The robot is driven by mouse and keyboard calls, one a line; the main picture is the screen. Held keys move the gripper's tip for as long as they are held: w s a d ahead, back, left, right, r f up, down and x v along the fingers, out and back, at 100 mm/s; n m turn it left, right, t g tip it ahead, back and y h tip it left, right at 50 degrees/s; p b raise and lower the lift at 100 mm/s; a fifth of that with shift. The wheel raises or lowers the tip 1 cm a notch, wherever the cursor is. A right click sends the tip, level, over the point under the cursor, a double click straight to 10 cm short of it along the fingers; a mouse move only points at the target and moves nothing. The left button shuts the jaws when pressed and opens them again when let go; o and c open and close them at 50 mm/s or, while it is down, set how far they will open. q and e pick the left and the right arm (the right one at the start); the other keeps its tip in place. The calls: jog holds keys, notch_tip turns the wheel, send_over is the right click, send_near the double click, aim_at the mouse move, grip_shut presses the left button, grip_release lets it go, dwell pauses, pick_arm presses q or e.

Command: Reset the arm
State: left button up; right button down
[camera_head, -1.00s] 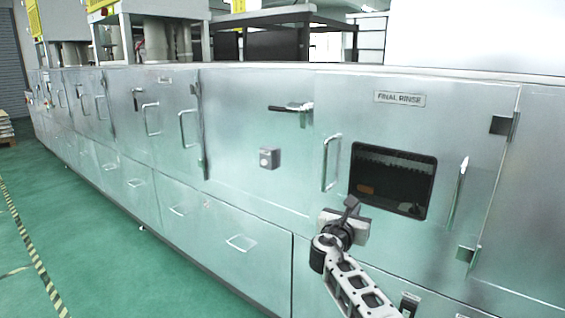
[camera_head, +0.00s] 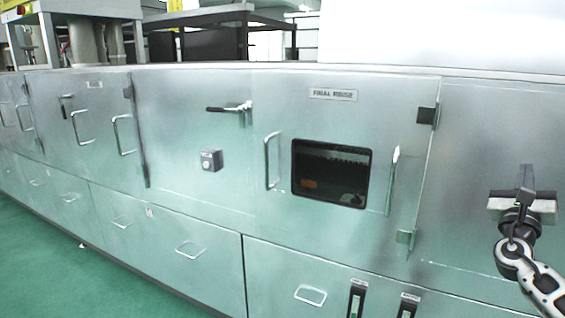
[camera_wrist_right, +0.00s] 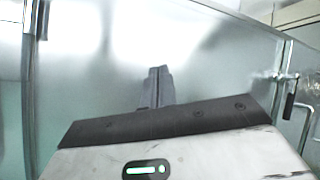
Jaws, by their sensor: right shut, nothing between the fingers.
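My right gripper (camera_head: 526,178) is at the right side of the head view, in front of a plain metal panel of the machine. Its fingers are together and hold nothing. It also shows in the right wrist view (camera_wrist_right: 158,84), fingers closed against a blurred metal surface. My right arm comes in from the lower right. My left gripper is not in view.
A long metal machine fills the view, with a "FINAL RINSE" label (camera_head: 333,95), a dark window (camera_head: 331,173), door handles (camera_head: 272,161) and a lever (camera_head: 229,108). Drawers run below. Green floor (camera_head: 60,275) is clear at lower left.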

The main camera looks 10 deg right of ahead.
jog(key=w+f+m+g+y, duration=0.1)
jog(key=w+f+m+y, duration=0.3)
jog(key=f+m+y, duration=0.65)
jog(key=a+f+m+y, duration=0.5)
jog(key=a+f+m, duration=0.6)
jog(key=a+m, duration=0.25)
jog(key=s+a+f+m+g+y, duration=0.1)
jog(key=s+a+f+g+y, duration=0.1)
jog(key=s+a+f, duration=0.65)
jog(key=s+a+f+m+g+y, duration=0.15)
jog(key=s+a+f, duration=0.35)
jog(key=a+f, duration=0.5)
jog(key=s+a+f+m+g+y, duration=0.1)
jog(key=s+a+y, duration=0.1)
jog(key=s+a, duration=0.9)
jog(key=shift+a+f+m+g, duration=0.3)
jog(key=shift+a+m+g, duration=0.05)
jog(key=shift+a, duration=0.55)
